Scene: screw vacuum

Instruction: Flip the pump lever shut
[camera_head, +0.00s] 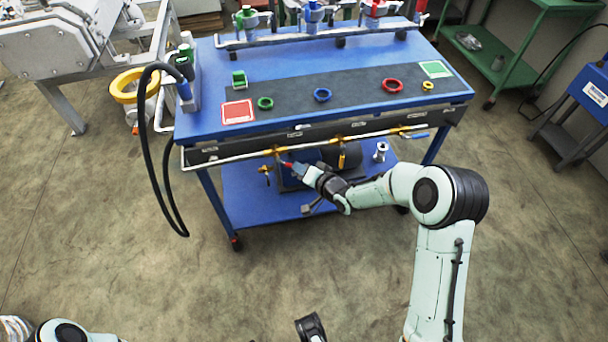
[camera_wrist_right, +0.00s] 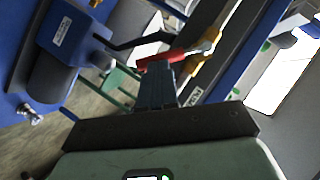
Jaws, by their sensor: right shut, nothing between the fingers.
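The red-handled pump lever (camera_head: 287,164) is on a brass valve (camera_head: 279,153) on the pipe along the cart's front, below the tabletop. In the right wrist view the lever (camera_wrist_right: 161,59) extends left from the brass fitting (camera_wrist_right: 209,46). My right gripper (camera_head: 299,168) is shut and empty, with its tips close beside the red handle; the right wrist view shows the fingers (camera_wrist_right: 157,76) just below it. I cannot tell whether they touch.
A blue-handled valve lever (camera_head: 415,135) sits farther right on the pipe. The dark pump motor (camera_head: 344,156) stands on the blue lower shelf (camera_head: 262,208) behind my right gripper. A black hose (camera_head: 146,140) loops down at the left. The floor before the cart is open.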

